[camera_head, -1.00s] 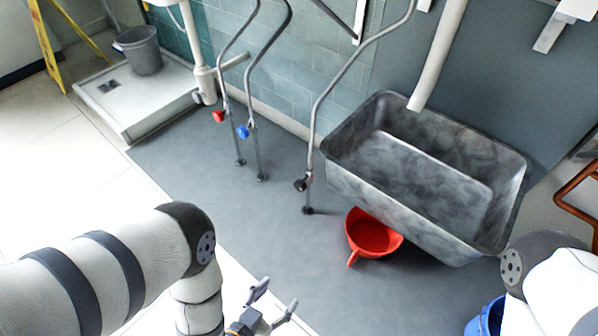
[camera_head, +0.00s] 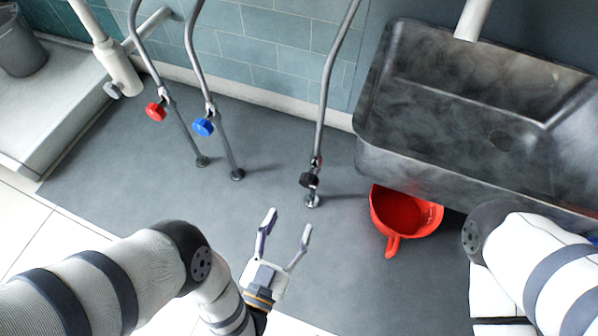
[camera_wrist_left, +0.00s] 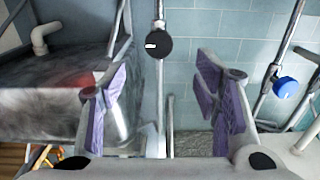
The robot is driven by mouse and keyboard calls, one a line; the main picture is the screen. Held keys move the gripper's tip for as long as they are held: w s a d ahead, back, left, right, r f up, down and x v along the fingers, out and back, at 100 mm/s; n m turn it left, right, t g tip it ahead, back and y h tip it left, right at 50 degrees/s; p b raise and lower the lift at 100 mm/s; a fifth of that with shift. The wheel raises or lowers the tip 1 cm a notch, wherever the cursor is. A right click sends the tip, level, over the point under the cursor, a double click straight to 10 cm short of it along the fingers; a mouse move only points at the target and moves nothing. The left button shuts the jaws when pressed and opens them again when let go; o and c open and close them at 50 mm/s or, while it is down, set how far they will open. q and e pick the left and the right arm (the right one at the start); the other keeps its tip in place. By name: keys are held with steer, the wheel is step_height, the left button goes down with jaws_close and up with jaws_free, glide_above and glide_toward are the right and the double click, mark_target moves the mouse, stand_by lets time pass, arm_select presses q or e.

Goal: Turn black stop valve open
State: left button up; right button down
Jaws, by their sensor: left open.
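The black stop valve (camera_head: 310,180) is a small round knob on a thin grey pipe near the floor, left of the sink. My left gripper (camera_head: 288,224) is open and empty, just short of the valve and slightly to its left in the head view. In the left wrist view the black knob (camera_wrist_left: 159,45) stands beyond the gap between the purple-padded fingers (camera_wrist_left: 165,86), apart from both. A white mark shows on the knob's face. My right arm shows at the right edge of the head view; its gripper is out of sight.
A red valve (camera_head: 156,111) and a blue valve (camera_head: 203,127) sit on pipes to the left. A grey sink (camera_head: 430,165) stands to the right, with a red bucket (camera_head: 392,246) by its lower edge.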

mark_target(307, 185)
arm_select(q)
steer(key=b+x, duration=0.3)
steer(key=x, duration=0.9)
steer(key=shift+d+b, duration=0.1)
steer(key=shift+b, duration=0.2)
steer(key=shift+c, duration=0.2)
steer(key=c, duration=1.1)
